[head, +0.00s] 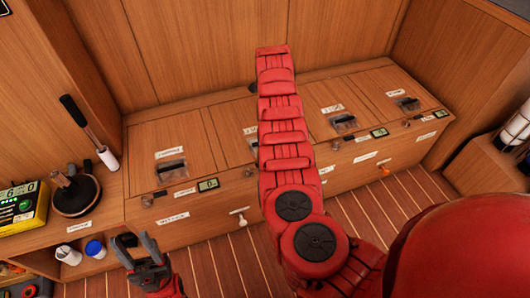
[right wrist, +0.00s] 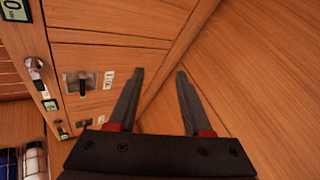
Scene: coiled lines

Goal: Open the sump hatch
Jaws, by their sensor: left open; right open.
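A wooden bench top holds several hatch lids side by side in the head view. The leftmost hatch lid (head: 145,135) has a recessed dark handle (head: 171,172) and a small white label. Another lid (head: 340,92) at right has a similar handle (head: 343,122). All lids look shut. The labels are too small to read, so I cannot tell which is the sump hatch. My left gripper (head: 140,248) is open and empty, low in front of the bench. My right gripper (right wrist: 160,75) is open and empty above the wood; a hatch handle (right wrist: 80,83) lies left of its fingers.
My right arm crosses the head view and hides part of the middle lids. Small displays (head: 208,184) and latches line the bench's front edge. At left are a yellow meter (head: 24,207), a black round-based object (head: 76,195) and cups (head: 95,249). The plank floor in front is clear.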

